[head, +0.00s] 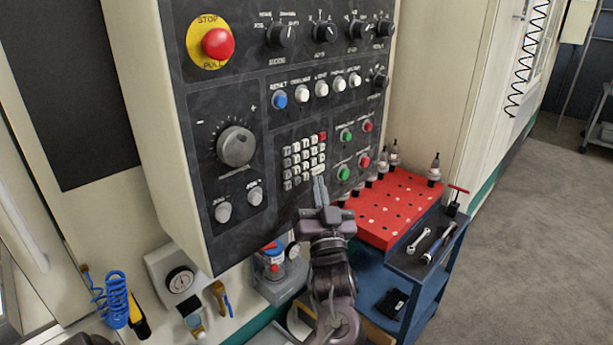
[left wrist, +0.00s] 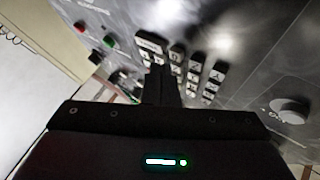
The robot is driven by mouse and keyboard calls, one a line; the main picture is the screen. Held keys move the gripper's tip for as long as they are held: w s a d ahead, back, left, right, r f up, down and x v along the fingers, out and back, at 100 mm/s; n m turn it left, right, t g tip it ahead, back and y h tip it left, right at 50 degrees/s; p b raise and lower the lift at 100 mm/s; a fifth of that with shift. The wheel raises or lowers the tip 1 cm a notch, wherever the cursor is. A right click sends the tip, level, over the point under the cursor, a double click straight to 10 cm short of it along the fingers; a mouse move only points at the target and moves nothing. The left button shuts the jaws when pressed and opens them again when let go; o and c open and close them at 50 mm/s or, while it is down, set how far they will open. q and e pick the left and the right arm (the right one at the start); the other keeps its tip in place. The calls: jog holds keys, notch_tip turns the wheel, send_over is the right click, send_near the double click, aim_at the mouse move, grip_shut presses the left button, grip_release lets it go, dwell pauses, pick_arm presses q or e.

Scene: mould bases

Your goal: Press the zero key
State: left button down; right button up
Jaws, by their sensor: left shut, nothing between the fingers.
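The keypad (head: 303,160) is a block of small pale keys with one red key at its upper right corner, on the dark control panel. It also shows in the left wrist view (left wrist: 177,56). The key labels are too small to read, so I cannot pick out the zero key. My left gripper (head: 320,184) is shut and empty, its fingertips pointing up at the keypad's lower right edge. In the left wrist view the shut fingers (left wrist: 160,84) lie over the keypad's edge and hide part of it. I cannot tell whether they touch a key.
Green and red buttons (head: 346,135) sit right of the keypad. A large grey dial (head: 236,146) is to its left, and a red stop button (head: 217,43) is at the upper left. A red tool tray (head: 390,215) on a blue cart stands right of my left arm.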

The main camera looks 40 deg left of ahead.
pick_arm(q)
jog(key=shift+d, duration=0.15)
jog(key=shift+s+d+p, duration=0.15)
jog(key=shift+d, duration=1.1)
jog(key=shift+s+d+p, duration=0.1)
jog(key=shift+d+p, duration=0.05)
jog(key=shift+d, duration=1.1)
dwell(1.5)
